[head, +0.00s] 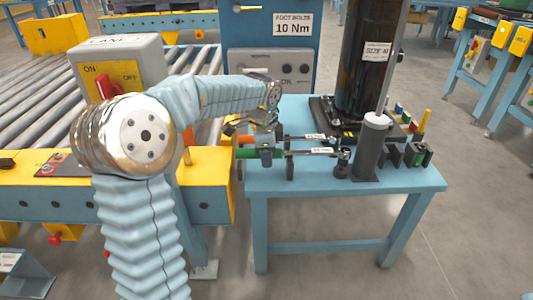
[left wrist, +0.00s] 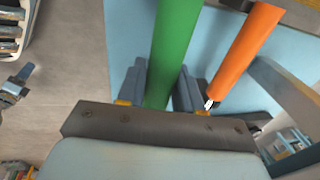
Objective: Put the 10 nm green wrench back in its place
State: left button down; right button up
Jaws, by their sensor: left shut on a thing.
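The green wrench shows its green handle (head: 246,153) at the left end of the blue table, with a metal shaft and a label running right to a dark head near a grey post. My left gripper (head: 264,147) is shut on the green handle from above. In the left wrist view, the green handle (left wrist: 175,45) passes between the two fingers (left wrist: 160,88). An orange-handled wrench (head: 245,140) lies parallel just behind it, and its orange handle (left wrist: 246,48) is beside the right finger. I cannot tell whether the green wrench touches its supports. My right gripper is out of view.
The blue table (head: 330,184) also bears a black cylinder (head: 366,65) on a dark base, a grey post (head: 368,150) and small coloured pieces at the right. A "FOOT BOLTS 10 Nm" sign (head: 293,24) stands behind. A roller conveyor (head: 40,95) is at the left.

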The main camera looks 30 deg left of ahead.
pick_arm(q)
jog(key=shift+s+b+x, duration=0.2)
jog(key=shift+b+x, duration=0.4)
jog(key=shift+x, duration=0.4)
jog(key=c, duration=0.7)
grip_release()
jog(key=shift+o, duration=0.2)
jog(key=p+v, duration=0.3)
jog(key=v, duration=1)
jog(key=shift+r, duration=0.4)
jog(key=shift+d, duration=0.1)
